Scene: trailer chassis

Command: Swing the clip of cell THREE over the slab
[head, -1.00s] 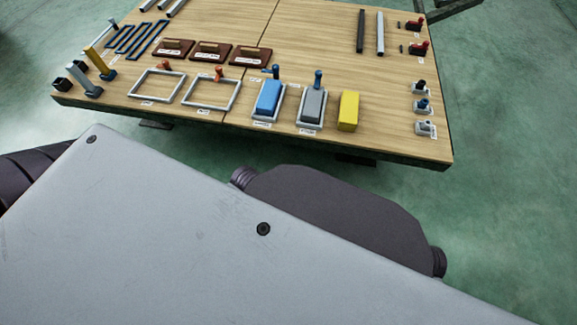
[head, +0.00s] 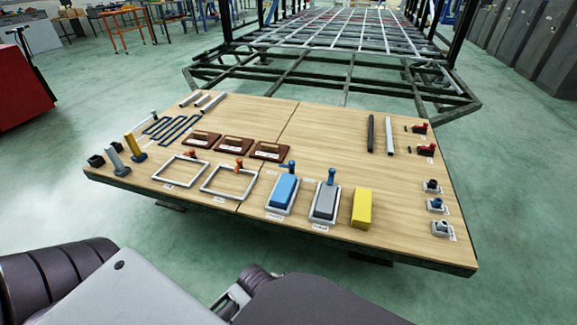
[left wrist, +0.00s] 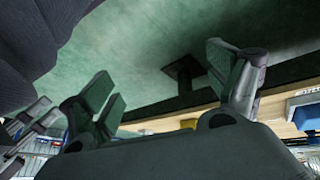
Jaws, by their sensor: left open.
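In the head view, a blue slab (head: 284,189) sits in a white-rimmed cell with a blue clip (head: 289,166) at its far end. To its right, a grey slab (head: 325,202) sits in a similar cell with an upright blue clip (head: 331,175) at its far end. Two empty white frames (head: 156,174) (head: 204,193) lie to the left with orange clips (head: 239,163) behind them. The cell labels are too small to read, so I cannot tell which is THREE. My left gripper (left wrist: 163,90) is open and empty in the left wrist view, away from the slabs. My right gripper is not in view.
A yellow block (head: 361,208) stands right of the grey slab on the wooden table (head: 300,125). Brown blocks, bars and blue tubing lie behind and left. Small fittings line the right edge. A dark metal chassis (head: 345,70) is beyond; my arm fills the lower left.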

